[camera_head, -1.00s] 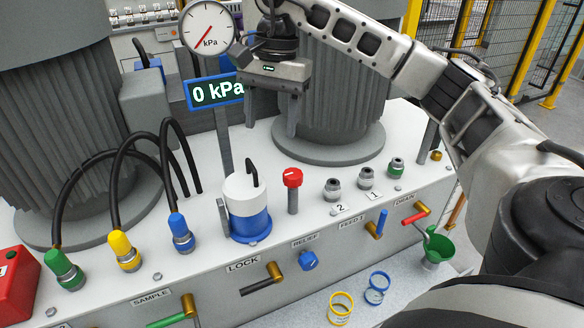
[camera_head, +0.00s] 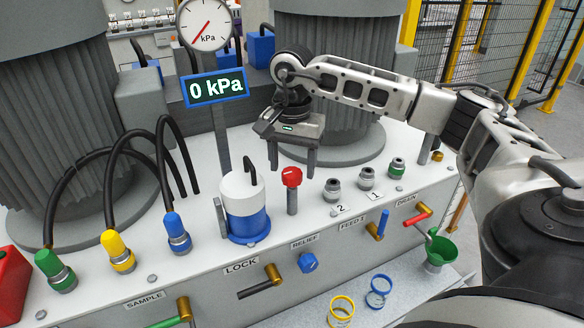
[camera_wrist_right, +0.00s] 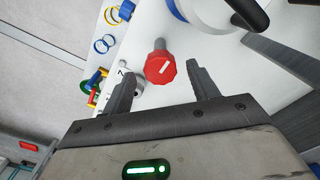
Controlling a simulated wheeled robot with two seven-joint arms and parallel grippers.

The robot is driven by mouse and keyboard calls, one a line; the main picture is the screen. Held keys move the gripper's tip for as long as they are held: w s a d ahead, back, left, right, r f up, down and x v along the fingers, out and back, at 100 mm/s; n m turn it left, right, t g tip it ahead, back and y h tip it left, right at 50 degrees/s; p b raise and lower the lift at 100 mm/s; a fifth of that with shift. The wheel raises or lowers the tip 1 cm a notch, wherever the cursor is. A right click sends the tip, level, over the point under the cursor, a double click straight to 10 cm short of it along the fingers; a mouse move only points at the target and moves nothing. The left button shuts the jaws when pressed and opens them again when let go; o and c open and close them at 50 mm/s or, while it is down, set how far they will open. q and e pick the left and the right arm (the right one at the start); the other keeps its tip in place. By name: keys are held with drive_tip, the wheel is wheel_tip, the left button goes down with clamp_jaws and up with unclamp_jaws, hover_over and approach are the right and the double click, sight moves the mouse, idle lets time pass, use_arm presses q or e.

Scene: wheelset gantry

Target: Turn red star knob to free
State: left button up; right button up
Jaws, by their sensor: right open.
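The red star knob (camera_head: 291,177) stands on a grey post on the white bench top, with a white mark on its cap. In the right wrist view the red star knob (camera_wrist_right: 160,67) lies ahead of and between the fingers, its white line slanted. My right gripper (camera_head: 292,171) is open, its fingers pointing down just behind and above the knob in the head view. It also shows in the right wrist view (camera_wrist_right: 162,80), with both fingers apart and nothing between them gripped. My left gripper is not in view.
A white and blue canister (camera_head: 245,208) stands left of the knob. Grey fittings (camera_head: 331,189) stand to its right. A gauge post with a "0 kPa" display (camera_head: 215,88) is behind left. Hoses with green, yellow and blue connectors (camera_head: 177,230) are further left.

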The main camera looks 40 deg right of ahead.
drive_tip(key=shift+f, duration=0.75)
drive_tip(key=c, duration=1)
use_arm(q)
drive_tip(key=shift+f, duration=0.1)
